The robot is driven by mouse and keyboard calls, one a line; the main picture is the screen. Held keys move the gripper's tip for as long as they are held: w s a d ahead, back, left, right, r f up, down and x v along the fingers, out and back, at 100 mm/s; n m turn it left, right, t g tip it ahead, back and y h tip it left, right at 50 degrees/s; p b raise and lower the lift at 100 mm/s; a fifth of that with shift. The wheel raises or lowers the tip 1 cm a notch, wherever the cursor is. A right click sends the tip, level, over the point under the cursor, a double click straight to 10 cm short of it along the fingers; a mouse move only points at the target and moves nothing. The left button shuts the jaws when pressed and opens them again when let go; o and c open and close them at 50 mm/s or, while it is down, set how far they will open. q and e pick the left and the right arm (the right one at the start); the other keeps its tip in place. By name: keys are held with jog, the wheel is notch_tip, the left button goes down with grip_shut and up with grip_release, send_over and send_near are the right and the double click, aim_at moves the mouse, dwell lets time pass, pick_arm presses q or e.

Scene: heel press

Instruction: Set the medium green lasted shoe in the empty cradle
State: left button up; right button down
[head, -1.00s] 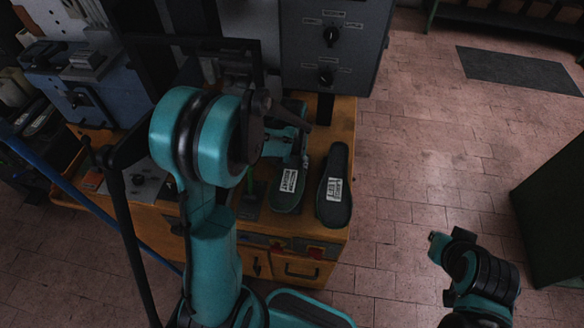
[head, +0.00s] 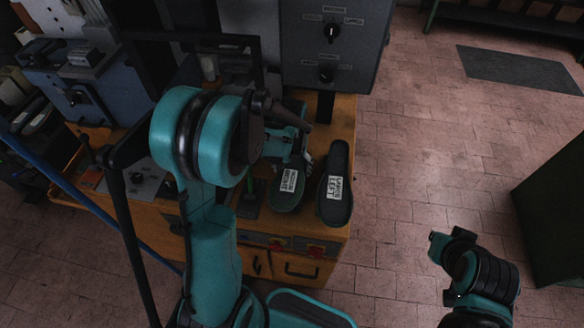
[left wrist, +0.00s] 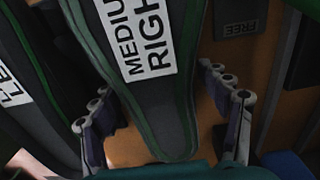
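The medium shoe (head: 286,203), dark with green edging and a "MEDIUM RIGHT" label, lies on the orange bench in the head view. It fills the middle of the left wrist view (left wrist: 160,110). My left gripper (head: 303,160) is over its far part. In the left wrist view the two fingers (left wrist: 165,128) stand apart, one on each side of the shoe's narrow end, with gaps showing; the gripper is open. A dark plate marked "FREE" (left wrist: 237,28) is right of the shoe; the cradle itself is not clear. My right arm is at lower right; its fingers cannot be made out.
A large shoe labelled "LARGE LEFT" (head: 336,205) lies close to the right of the medium shoe. A grey control box with knobs (head: 333,50) stands behind. The orange bench (head: 347,125) ends at the right, with open tiled floor beyond. A blue machine (head: 85,90) is at left.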

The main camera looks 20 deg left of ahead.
pick_arm(q)
notch_tip(320, 180, up, 12)
dwell(0.6)
jog(key=shift+s, duration=0.1)
dwell(0.4)
jog(key=shift+s+d+r, duration=0.1)
jog(key=shift+s+d, duration=0.1)
jog(key=shift+s, duration=0.05)
jog(key=s+d+m+t+b, duration=0.1)
jog(key=s+t, duration=0.1)
jog(key=s, duration=0.2)
jog(key=s+d+m+t+b, duration=0.1)
jog(key=s+d+t+b, duration=0.1)
jog(key=s, duration=0.2)
jog(key=s+d+f+t+b, duration=0.1)
jog(key=s+d+t, duration=0.1)
jog(key=s, duration=0.2)
jog(key=shift+m, duration=0.4)
jog(key=shift+s+d+f+t+b, duration=0.15)
jog(key=shift+s+f+t+b, duration=0.2)
jog(key=shift+t, duration=0.15)
